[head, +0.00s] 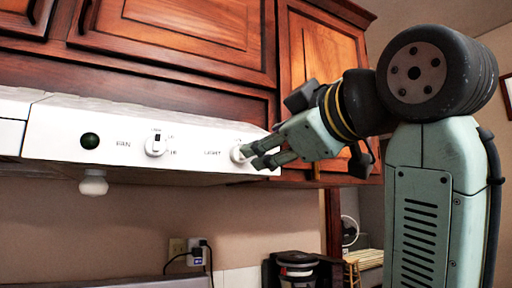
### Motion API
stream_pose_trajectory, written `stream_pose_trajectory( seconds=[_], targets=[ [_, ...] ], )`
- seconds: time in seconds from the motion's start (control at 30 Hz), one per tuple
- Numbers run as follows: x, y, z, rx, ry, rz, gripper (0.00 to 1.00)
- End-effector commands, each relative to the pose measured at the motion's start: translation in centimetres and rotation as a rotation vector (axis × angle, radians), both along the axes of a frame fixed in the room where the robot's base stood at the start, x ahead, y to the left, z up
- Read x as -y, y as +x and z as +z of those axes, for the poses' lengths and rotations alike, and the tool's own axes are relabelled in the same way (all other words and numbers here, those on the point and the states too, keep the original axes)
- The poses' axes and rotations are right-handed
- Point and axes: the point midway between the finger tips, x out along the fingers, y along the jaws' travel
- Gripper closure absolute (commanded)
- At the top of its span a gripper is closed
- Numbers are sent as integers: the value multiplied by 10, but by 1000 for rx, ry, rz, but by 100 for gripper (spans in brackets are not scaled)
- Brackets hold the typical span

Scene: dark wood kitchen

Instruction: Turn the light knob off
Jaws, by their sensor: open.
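The white range hood (200,160) hangs under the dark wood cabinets. The light knob (238,154) is a white round knob at the right end of its front panel, right of the LIGHT label. My gripper (261,156) is at this knob, coming from the right, with its fingers open. The fingers overlap the knob's right side and hide part of it. I cannot tell whether they touch it. The knob's pointer and setting are hidden or too small to read.
A fan knob (156,145) and a dark green round spot (90,141) are further left on the panel. A white bulb (93,183) hangs below the hood. Cabinet doors (180,30) stand close above. A coffee maker (297,268) and an outlet with plugs (197,254) are below.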

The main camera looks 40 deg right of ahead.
Motion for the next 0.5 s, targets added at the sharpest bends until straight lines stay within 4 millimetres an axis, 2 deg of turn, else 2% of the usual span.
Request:
stream_pose_trajectory(
  seconds=[0.1, 0.2, 0.5],
  targets=[
    [-4, -15, 1, 1, -1, -1, 53],
    [-5, -21, 0, 0, 0, 0, 53],
    [-6, -23, 0, -1, 0, -1, 53]
  ],
)
